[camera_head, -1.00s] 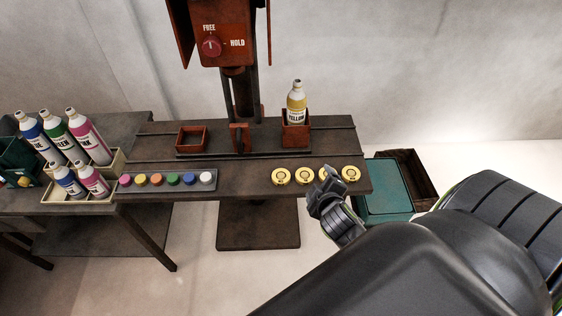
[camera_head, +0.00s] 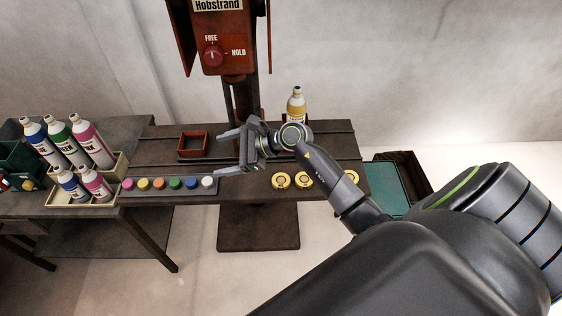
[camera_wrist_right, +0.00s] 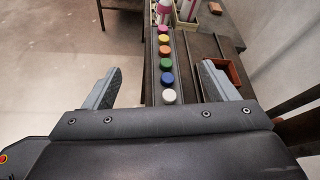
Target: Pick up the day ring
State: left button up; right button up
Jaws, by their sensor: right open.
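Nothing in view is labelled as the day ring, so I cannot tell for sure which thing it is. Round gold discs with ring-shaped markings (camera_head: 281,180) lie in a row at the right front of the dark bench, partly behind my right arm. My right gripper (camera_head: 222,154) is open and empty. It points left above the bench, near the right end of a row of coloured round caps (camera_head: 175,183). In the right wrist view the open fingers (camera_wrist_right: 160,70) stand either side of the cap strip, with the white cap (camera_wrist_right: 169,96) nearest. My left gripper is out of view.
A red square holder (camera_head: 193,144) stands empty on the bench (camera_head: 150,157). A yellow-labelled bottle (camera_head: 296,104) stands behind my right arm. A red post box with a FREE/HOLD dial (camera_head: 213,55) rises behind. Bottles in a pale crate (camera_head: 82,199) stand left; a teal bin (camera_head: 388,182) stands right.

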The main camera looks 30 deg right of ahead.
jog(key=d+f+n+g+h, duration=0.4)
jog(key=d+n+g+h, duration=0.1)
jog(key=d+h, duration=0.15)
jog(key=n+g+h, duration=0.2)
jog(key=g+h, duration=0.1)
jog(key=h, duration=0.1)
send_over(281, 179)
jog(key=f+b, duration=0.3)
jog(key=b, duration=0.1)
jog(key=f+b, duration=0.3)
jog(key=f, duration=0.1)
jog(key=f+b, duration=0.3)
jog(key=b, duration=0.1)
jog(key=shift+s+a+f+b, duration=0.2)
jog(key=shift+a+f+b, duration=0.1)
jog(key=shift+a+f, duration=0.1)
jog(key=shift+d+f, duration=0.15)
jog(key=shift+f, duration=0.45)
jog(key=shift+w+d+f, duration=0.1)
jog(key=shift+d+f, duration=0.05)
jog(key=shift+f, duration=0.15)
jog(key=shift+d+f+p, duration=0.1)
jog(key=shift+f+p, duration=0.4)
jog(key=shift+f, duration=1.05)
